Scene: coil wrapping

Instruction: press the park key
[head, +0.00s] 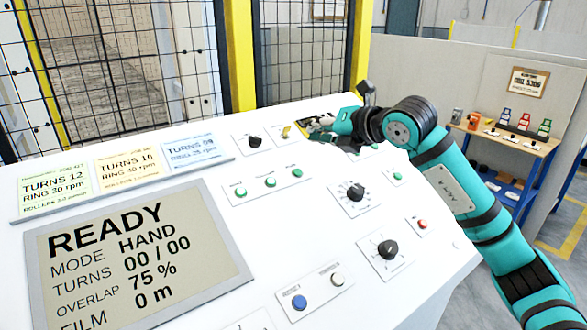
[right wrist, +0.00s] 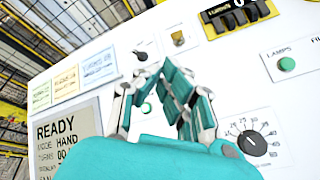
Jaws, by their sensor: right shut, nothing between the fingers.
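I cannot read which key is marked park. A row of three green keys, left (head: 240,192), middle (head: 270,183) and right (head: 297,173), sits on the white sloping panel (head: 310,225). A blue key (head: 299,302) and a pale key (head: 337,279) share a plate near the front edge. My right gripper (head: 328,124) is over the far part of the panel, shut and empty. In the right wrist view its fingers (right wrist: 152,88) partly hide the panel, and one green key (right wrist: 147,108) shows between them. My left gripper is not in view.
The display (head: 130,255) reads READY, mode HAND. Dials (head: 356,192), a red button (head: 422,224), a key switch (right wrist: 178,38) and a yellow-framed counter (right wrist: 236,16) are on the panel. A mesh fence (head: 300,60) stands behind. A blue-framed table (head: 510,136) stands at right.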

